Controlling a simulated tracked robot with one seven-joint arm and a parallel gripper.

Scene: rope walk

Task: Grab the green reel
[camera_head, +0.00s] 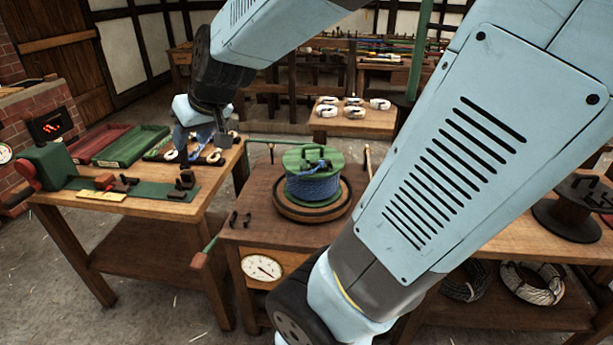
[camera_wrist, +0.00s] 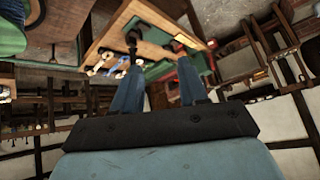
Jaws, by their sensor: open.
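The green reel (camera_head: 313,160) stands upright on a round wooden turntable on the middle table. It has a green top flange with a dark handle and blue rope wound around it. In the wrist view a green and blue round shape (camera_wrist: 12,35), probably the reel, is cut off at the upper left edge. My gripper (camera_head: 201,147) is over the left bench, to the left of the reel and apart from it. In the wrist view its two blue fingers (camera_wrist: 160,75) are spread with nothing held between them.
The left bench (camera_head: 135,205) carries a green vice-like machine (camera_head: 47,166), red and green trays (camera_head: 132,146) and small fittings. A crank handle (camera_head: 207,251) juts from the middle table. Rope coils (camera_head: 532,283) lie on a low shelf at right. My arm crosses the right side.

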